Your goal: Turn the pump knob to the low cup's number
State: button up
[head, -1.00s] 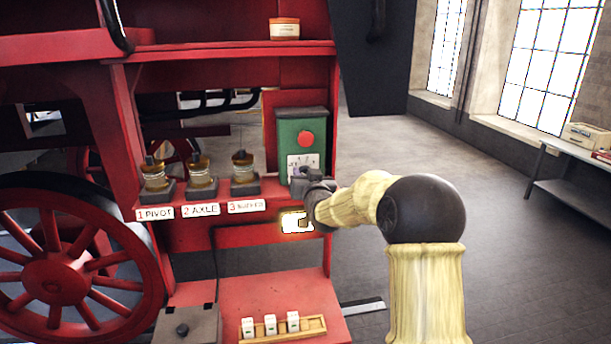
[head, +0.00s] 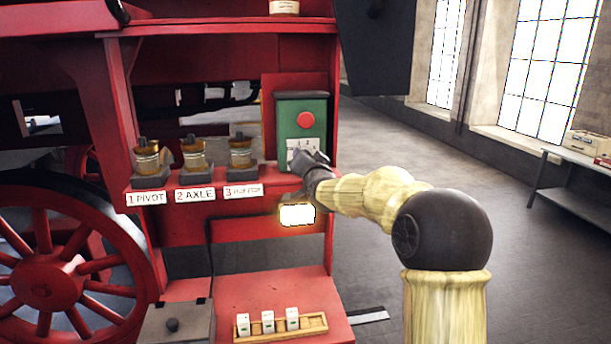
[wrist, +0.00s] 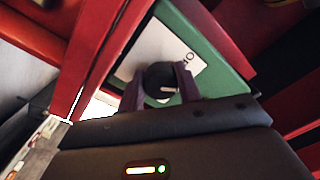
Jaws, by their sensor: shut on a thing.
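The green pump box (head: 316,110) stands right of the cups, with a red button and a white number plate (head: 306,143). Its dark round knob (wrist: 160,82) has a white pointer mark and sits between my fingers in the wrist view. My gripper (wrist: 160,73) is shut on the knob; in the head view my gripper (head: 309,162) hides it. One plate digit shows beside the knob, too unclear to read. Three amber glass cups stand on the red shelf: pivot cup (head: 146,158), axle cup (head: 194,155) and third cup (head: 240,153). Their levels are hard to compare.
Labels "1 PIVOT", "2 AXLE" and a blurred "3" hang below the cups. A lit lamp (head: 297,215) is under the box. A wooden tray (head: 316,321) with three white blocks lies below. A spoked red wheel (head: 52,285) is at left. Open floor lies right.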

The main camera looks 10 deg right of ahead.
jog(key=m+b, duration=0.2)
jog(key=b, duration=0.1)
jog(key=m+b, duration=0.1)
jog(key=shift+f+m+b, duration=0.25)
jog(key=shift+m+b, duration=0.1)
jog(key=shift+m, duration=0.05)
jog(key=m+b, duration=0.4)
jog(key=shift+r+m, duration=0.15)
jog(key=shift+m, duration=0.25)
jog(key=m+b, duration=0.2)
jog(key=m, duration=0.2)
jog(key=shift+r+m+h, duration=0.1)
jog(key=shift+m+h, duration=0.2)
jog(key=m+b, duration=0.1)
jog(key=m, duration=0.4)
jog(key=shift+m, duration=0.3)
jog(key=o, duration=1)
jog(key=shift+d, duration=0.1)
jog(key=shift+c, duration=0.2)
jog(key=shift+s, duration=0.1)
